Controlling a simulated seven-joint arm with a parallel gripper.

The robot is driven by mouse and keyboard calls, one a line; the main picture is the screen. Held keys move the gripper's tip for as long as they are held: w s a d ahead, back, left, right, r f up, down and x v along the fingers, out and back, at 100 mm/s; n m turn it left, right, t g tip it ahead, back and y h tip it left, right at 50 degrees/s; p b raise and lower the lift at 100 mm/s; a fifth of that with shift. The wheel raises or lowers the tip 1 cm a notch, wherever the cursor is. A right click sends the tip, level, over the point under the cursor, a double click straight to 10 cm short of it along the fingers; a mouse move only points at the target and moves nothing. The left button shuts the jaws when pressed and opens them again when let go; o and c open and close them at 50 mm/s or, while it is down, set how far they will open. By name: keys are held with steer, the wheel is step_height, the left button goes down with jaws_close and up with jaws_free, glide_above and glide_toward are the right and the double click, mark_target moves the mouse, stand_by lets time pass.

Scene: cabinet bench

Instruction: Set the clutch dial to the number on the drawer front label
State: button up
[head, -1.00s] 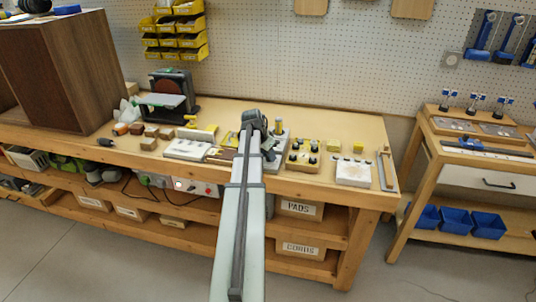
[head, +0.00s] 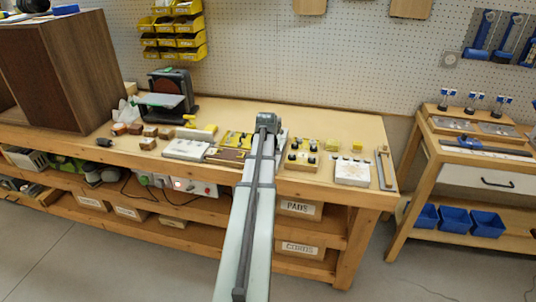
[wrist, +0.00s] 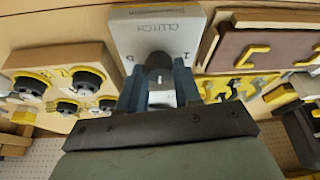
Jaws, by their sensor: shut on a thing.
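The grey clutch plate (wrist: 155,28) is in the upper middle of the wrist view, with the word CLUTCH and small marks to either side of its dial. The dark round clutch dial (wrist: 158,66) has a short pale pointer line. My gripper (wrist: 160,82) has its two blue-grey fingers on either side of the dial, shut on it. In the head view my gripper (head: 267,124) is over the middle of the bench and hides most of the clutch plate. A white drawer front (head: 487,179) with a dark handle is at right; I cannot read a number on it.
A wooden board with several black knobs (head: 302,156) is right of my gripper. A brown board with yellow handles (head: 229,155) and a white block (head: 187,149) are left. A white box (head: 352,172) stands near the right bench edge. The back of the bench is mostly clear.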

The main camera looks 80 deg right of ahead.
stand_by(0.3)
steer(key=o, duration=1)
steer(key=shift+o, duration=0.2)
steer(key=shift+r, duration=0.1)
steer(key=v, duration=1.3)
steer(key=shift+r, duration=0.3)
steer(key=shift+s, duration=0.1)
